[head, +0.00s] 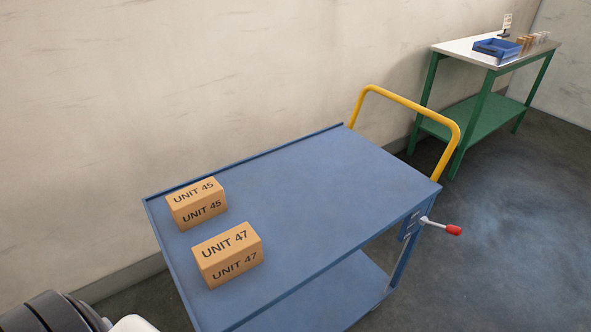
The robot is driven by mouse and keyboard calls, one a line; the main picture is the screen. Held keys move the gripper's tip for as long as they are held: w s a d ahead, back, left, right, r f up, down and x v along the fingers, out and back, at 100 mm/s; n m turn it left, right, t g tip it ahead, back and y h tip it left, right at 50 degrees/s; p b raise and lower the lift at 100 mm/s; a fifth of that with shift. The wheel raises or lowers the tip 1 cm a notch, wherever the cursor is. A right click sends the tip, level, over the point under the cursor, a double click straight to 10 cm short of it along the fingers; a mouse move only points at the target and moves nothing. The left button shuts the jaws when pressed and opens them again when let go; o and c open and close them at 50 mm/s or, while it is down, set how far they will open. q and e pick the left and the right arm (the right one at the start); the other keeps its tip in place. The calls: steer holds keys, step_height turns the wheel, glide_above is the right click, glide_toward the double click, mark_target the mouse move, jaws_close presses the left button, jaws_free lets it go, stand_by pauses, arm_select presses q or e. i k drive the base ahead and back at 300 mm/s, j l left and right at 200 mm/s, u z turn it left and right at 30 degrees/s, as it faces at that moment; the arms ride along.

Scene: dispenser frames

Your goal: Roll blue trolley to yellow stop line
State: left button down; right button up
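The blue trolley (320,190) stands in front of me, long side along the wall. It has a flat top with a low raised rim, a lower shelf (340,290) and a yellow push handle (411,103) at its far right end. A lever with a red knob (453,230) sticks out near its right corner. Two cardboard boxes, UNIT 45 (197,203) and UNIT 47 (228,255), sit on the near left of its top. No yellow stop line shows in this view. Neither of my grippers is in view.
A green-legged workbench (480,105) stands at the back right, with a blue tray (497,47) and small items on its top. The pale wall (190,90) runs behind the trolley. Dark floor (520,240) to the right is clear.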

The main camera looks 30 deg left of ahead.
mark_target(313, 201)
steer(key=i+l+u, duration=0.2)
steer(key=u, duration=0.25)
steer(key=i+l+u, duration=0.25)
steer(key=u, duration=0.2)
steer(key=i+l+u, duration=0.15)
steer(key=l+u, duration=0.3)
steer(key=i+l+u, duration=0.1)
steer(key=l+u, duration=0.15)
steer(key=u, duration=0.2)
steer(key=l+u, duration=0.55)
steer(key=l, duration=1.15)
steer(key=k+l+u, duration=0.15)
steer(key=l, duration=0.45)
steer(key=l+u, duration=0.1)
steer(key=l, duration=0.55)
steer(key=k+l, duration=0.1)
steer(key=l, duration=0.5)
steer(key=i+j, duration=0.1)
steer(key=i+j+u, duration=0.1)
steer(key=j, duration=0.2)
